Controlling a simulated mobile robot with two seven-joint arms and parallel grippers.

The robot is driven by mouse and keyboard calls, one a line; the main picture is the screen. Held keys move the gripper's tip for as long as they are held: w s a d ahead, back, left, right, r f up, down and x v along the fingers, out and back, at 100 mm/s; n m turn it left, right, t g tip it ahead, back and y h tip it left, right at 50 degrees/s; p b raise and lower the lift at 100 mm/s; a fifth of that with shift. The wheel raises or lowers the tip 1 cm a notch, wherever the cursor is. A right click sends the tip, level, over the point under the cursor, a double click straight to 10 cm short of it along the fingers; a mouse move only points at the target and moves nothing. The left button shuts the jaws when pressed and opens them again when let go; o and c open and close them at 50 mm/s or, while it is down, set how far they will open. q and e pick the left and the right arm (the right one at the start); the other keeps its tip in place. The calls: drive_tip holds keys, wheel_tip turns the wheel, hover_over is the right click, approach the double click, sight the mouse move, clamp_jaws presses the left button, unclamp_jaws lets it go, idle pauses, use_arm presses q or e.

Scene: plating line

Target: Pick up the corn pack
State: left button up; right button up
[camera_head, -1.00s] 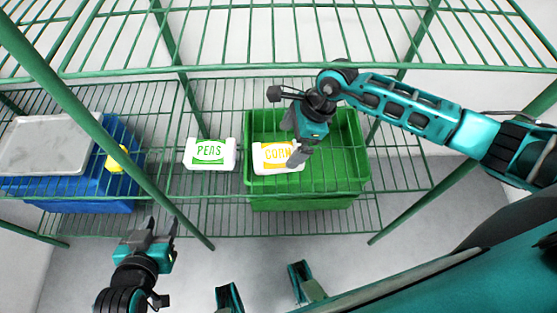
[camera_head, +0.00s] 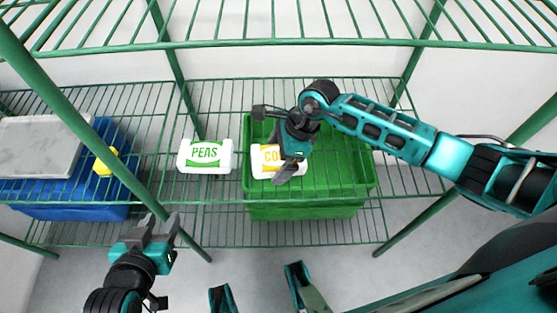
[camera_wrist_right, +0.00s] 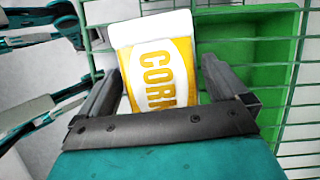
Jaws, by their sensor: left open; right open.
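In the right wrist view the corn pack (camera_wrist_right: 157,70) stands between the two open fingers of my right gripper (camera_wrist_right: 170,90), one finger on each side. I cannot tell whether the fingers touch it. My left gripper (camera_head: 160,230) is open and empty, low at the left, away from the pack.
A white peas pack (camera_head: 206,156) with a green label sits on the wire shelf (camera_head: 215,215) left of the crate. Green posts and an upper rack (camera_head: 290,44) surround the space.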

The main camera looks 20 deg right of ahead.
drive_tip(key=c, duration=1.1)
